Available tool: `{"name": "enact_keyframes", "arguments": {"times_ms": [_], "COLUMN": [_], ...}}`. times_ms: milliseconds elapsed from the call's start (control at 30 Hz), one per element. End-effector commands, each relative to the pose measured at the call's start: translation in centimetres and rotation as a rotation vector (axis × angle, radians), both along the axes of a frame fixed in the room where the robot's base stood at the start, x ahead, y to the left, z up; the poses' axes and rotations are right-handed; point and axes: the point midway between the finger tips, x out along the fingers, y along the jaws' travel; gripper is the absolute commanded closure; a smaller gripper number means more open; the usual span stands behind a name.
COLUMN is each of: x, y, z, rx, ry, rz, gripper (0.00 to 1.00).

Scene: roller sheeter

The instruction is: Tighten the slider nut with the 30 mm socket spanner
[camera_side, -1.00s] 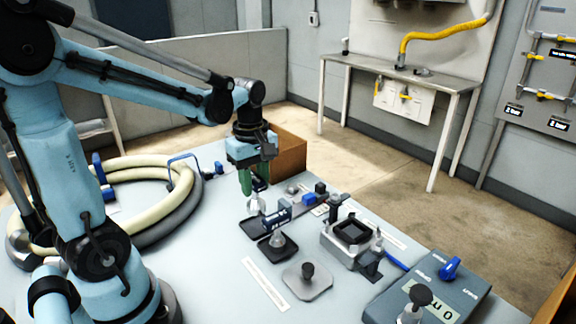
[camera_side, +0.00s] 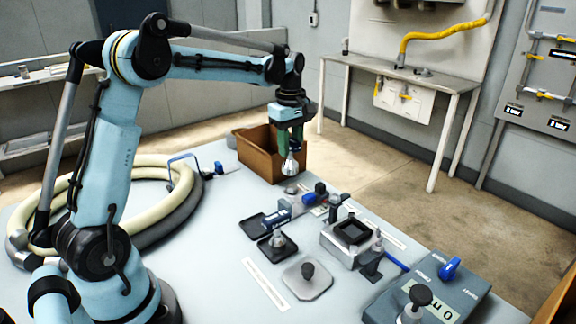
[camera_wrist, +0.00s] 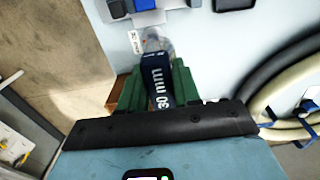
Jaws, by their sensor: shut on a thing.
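My gripper (camera_side: 291,140) is shut on the navy 30 mm socket spanner (camera_wrist: 158,84), whose "30 mm" lettering shows between the green fingers in the wrist view. The spanner's silver socket end (camera_side: 290,166) points down below the fingers in the side view, in front of the cardboard box and apart from the table. A small grey round part (camera_side: 291,188) lies below it, near the dark rail with blue blocks; I cannot tell whether this is the slider nut.
A cardboard box (camera_side: 258,152) stands at the table's far edge. Another navy tool (camera_side: 276,217) lies by black trays. A grey fixture (camera_side: 345,250), a control box (camera_side: 430,290) and coiled hoses (camera_side: 115,180) also occupy the table.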

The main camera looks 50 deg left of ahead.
Motion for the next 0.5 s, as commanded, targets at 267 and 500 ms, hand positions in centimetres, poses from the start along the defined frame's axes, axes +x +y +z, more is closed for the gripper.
{"name": "enact_keyframes", "arguments": {"times_ms": [267,500], "x": [1.4,1.4], "y": [0.7,0.6], "z": [-0.4,-2.4], "rx": [0.000,0.000], "ry": [0.000,0.000], "rz": [0.000,0.000], "gripper": [1.00,1.00]}}
